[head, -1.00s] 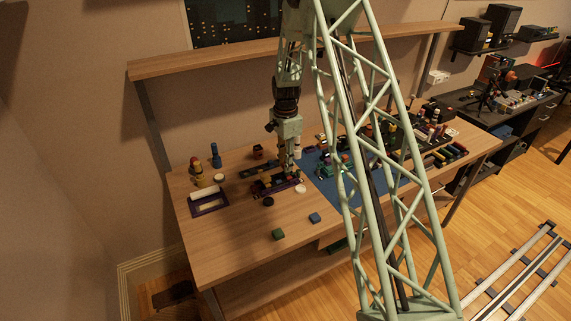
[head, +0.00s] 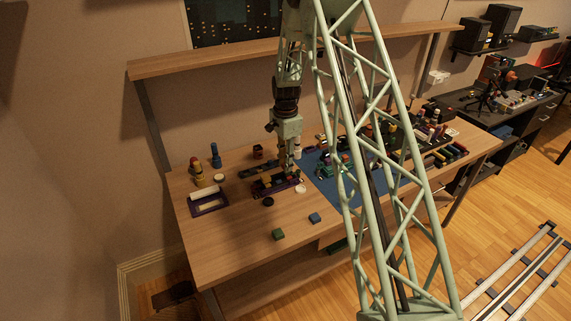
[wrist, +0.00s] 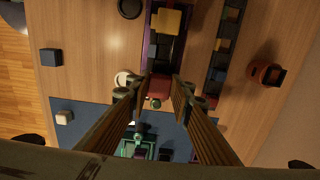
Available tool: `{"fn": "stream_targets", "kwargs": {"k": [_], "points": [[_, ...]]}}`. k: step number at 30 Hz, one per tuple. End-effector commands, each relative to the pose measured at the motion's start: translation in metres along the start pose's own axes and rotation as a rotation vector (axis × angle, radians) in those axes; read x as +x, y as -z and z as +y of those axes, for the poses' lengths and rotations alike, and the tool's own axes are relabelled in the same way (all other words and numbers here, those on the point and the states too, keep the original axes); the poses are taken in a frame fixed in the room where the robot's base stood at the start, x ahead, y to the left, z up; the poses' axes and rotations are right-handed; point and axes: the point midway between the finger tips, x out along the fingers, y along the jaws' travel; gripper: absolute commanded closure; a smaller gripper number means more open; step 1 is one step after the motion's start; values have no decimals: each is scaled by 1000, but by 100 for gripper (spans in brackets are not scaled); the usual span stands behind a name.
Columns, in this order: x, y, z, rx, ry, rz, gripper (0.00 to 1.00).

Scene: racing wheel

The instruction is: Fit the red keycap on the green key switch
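The red keycap (wrist: 159,84) sits between my gripper's fingertips (wrist: 159,91) in the wrist view, at the near end of a purple-edged tray (wrist: 145,35). The fingers flank it closely on both sides; whether they press on it cannot be told. A small green piece (wrist: 155,103) shows just beyond the red keycap, between the fingers; I cannot tell whether it is the green key switch. In the head view my gripper (head: 291,172) points down at the tray (head: 277,190), and the red keycap is not distinct there.
A yellow block (wrist: 166,20) is in the same tray. A dark rack (wrist: 218,62) stands beside it, with a red-brown cup (wrist: 266,73) further right. A teal board (wrist: 136,148) lies on the blue mat (wrist: 85,118). Blue (head: 314,218) and green (head: 278,234) blocks lie in front.

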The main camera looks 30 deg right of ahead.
Motion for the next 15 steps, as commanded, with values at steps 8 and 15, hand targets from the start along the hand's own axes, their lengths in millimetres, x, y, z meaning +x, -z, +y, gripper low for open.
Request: {"fn": "stream_targets", "kwargs": {"k": [8,15], "points": [[5,0,0,0,0,0,84],[8,0,0,0,0,0,84]]}}
